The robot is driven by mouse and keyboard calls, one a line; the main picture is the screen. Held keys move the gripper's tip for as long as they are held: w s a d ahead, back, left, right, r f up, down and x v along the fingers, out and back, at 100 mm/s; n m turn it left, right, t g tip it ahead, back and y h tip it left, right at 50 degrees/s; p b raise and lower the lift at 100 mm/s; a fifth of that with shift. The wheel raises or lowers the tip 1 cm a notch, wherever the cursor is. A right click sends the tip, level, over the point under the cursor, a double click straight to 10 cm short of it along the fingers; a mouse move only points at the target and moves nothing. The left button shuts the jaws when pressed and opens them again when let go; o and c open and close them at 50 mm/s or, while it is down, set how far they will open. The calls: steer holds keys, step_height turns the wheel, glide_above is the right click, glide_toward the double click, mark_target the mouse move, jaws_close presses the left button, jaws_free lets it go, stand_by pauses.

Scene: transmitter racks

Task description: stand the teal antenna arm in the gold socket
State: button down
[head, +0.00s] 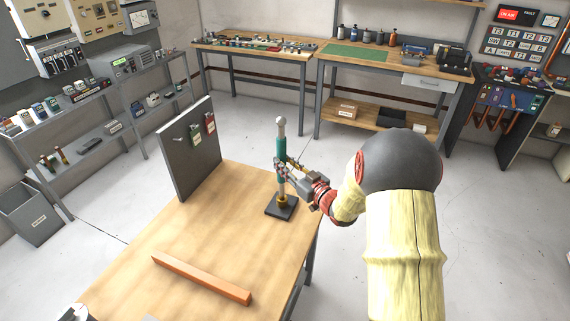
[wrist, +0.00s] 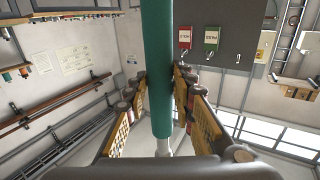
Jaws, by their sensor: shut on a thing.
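The teal antenna arm (head: 281,150) stands roughly upright near the far right corner of the wooden table, with a pale rounded tip on top. It also shows in the wrist view (wrist: 158,70), running down between the fingers. The gold socket (head: 283,200) sits on a dark square base (head: 281,209) directly below it. The arm's lower end meets the socket in the head view; I cannot tell how deep it sits. My gripper (head: 283,172) is shut on the teal arm from the right; its yellow-padded fingers flank it in the wrist view (wrist: 160,103). The socket is hidden there.
A grey upright panel (head: 190,150) with red and green tags stands at the table's far left edge. An orange-brown bar (head: 200,279) lies near the front of the table (head: 205,225). The table's middle is clear. Workbenches and shelves line the walls.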

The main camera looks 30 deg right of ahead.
steer(key=shift+f+b, duration=0.7)
steer(key=shift+f, duration=0.2)
steer(key=c, duration=1.4)
jaws_free()
steer(key=shift+f, duration=0.15)
steer(key=shift+s, duration=0.1)
steer(key=s, duration=0.4)
steer(key=s+d, duration=0.1)
steer(key=s, duration=0.6)
steer(key=shift+s+d, duration=0.35)
